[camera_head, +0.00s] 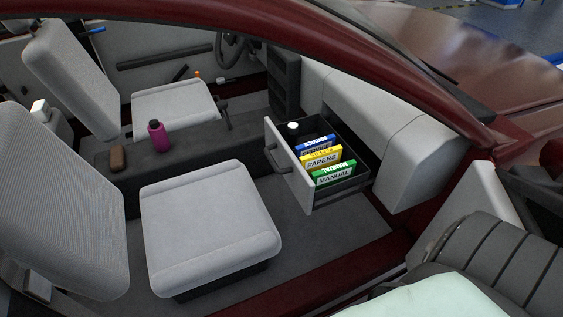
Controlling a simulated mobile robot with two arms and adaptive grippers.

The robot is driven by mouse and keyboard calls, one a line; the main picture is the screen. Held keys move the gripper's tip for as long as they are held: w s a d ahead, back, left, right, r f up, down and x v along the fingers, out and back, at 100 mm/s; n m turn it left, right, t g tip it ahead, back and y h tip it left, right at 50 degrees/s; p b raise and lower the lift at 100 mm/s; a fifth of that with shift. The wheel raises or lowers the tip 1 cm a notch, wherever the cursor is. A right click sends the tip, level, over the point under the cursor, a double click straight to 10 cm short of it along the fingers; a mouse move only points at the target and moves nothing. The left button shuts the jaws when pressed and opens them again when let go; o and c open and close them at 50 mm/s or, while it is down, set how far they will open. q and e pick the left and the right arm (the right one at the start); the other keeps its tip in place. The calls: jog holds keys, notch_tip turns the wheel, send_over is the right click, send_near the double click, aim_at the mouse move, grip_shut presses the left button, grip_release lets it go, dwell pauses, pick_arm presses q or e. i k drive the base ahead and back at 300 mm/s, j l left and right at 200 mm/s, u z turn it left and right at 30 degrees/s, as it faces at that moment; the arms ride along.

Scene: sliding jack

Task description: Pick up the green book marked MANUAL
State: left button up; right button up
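The green book marked MANUAL (334,175) stands in the open glovebox drawer (309,193) of a red car, at the drawer's near end. Its label and part of its top edge show; its lower part is hidden in the drawer. A yellow book marked PAPERS (321,161) stands just behind it, and a blue book (316,145) behind that. Neither of my grippers shows in the head view.
The drawer front has a dark handle (275,160). A white-topped item (293,127) is at the drawer's far end. The passenger seat (208,225) is left of the drawer. A magenta bottle (158,136) and brown item (118,158) stand on the console. The red door frame (430,95) arches over the opening.

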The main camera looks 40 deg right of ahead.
aim_at(322, 178)
jog(key=k+z, duration=0.2)
jog(key=z, duration=1.15)
